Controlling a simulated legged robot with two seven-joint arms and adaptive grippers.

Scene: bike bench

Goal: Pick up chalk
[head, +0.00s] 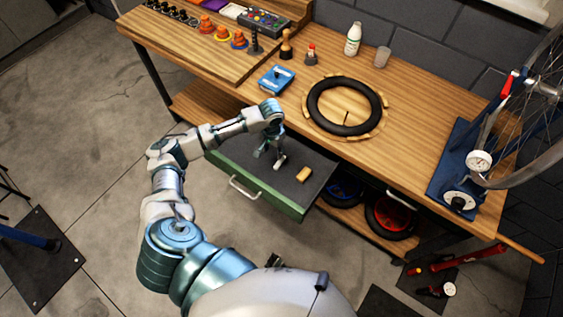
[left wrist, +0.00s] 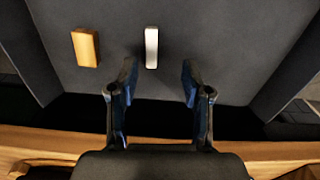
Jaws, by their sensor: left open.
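A white stick of chalk (left wrist: 151,47) lies on the dark floor of the open green drawer (head: 235,163). In the left wrist view it lies just beyond my fingertips, nearer the left finger, and is not between them. My left gripper (left wrist: 160,78) is open and empty. My right gripper is not in view.
A tan block (head: 303,174) lies in the drawer to the right of the gripper; it also shows left of the chalk in the wrist view (left wrist: 85,47). The wooden bench top (head: 215,72) overhangs the drawer. A black tyre (head: 345,106) and blue box (head: 277,79) are on it.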

